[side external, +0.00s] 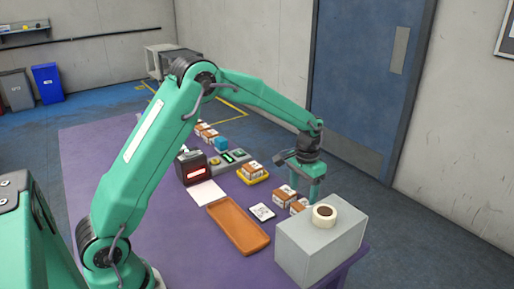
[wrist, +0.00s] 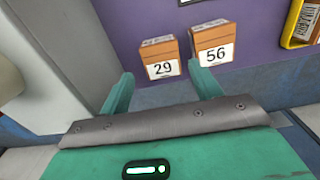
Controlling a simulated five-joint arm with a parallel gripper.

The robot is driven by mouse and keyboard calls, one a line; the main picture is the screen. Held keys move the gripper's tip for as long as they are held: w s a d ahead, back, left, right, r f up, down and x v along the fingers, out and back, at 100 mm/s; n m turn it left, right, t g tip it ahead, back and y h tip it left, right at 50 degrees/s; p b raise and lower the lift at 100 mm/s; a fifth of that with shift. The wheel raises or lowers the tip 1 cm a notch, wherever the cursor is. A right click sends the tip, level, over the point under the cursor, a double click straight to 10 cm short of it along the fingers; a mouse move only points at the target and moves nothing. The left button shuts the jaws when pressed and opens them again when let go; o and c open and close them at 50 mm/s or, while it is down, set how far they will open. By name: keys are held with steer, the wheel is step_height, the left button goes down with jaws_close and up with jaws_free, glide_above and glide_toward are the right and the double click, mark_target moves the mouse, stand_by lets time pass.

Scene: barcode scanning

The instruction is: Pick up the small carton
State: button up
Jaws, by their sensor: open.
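Two small brown-and-white cartons stand near the table's right edge in the side view: one carton (side external: 284,196) and another (side external: 299,206) partly hidden by the grey box. In the wrist view they are a carton labelled 29 (wrist: 162,60) and a carton labelled 56 (wrist: 214,44), side by side with a narrow gap. A third carton (side external: 251,170) sits on a yellow tray (side external: 262,179). My gripper (side external: 313,193) points down beside the pair; its fingers, also in the wrist view (wrist: 164,86), are apart with nothing between them. The cartons lie just beyond the fingertips.
A grey box (side external: 320,245) with a tape roll (side external: 324,216) on top stands at the front right, close to my gripper. An orange tray (side external: 238,229), a white printed card (side external: 262,211) and a dark scanner unit (side external: 192,168) are on the purple table (side external: 165,235). A blue door is behind.

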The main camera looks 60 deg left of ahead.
mark_target(301, 207)
steer(key=shift+s+f, duration=0.1)
steer(key=shift+f, duration=3.7)
steer(key=c, duration=0.8)
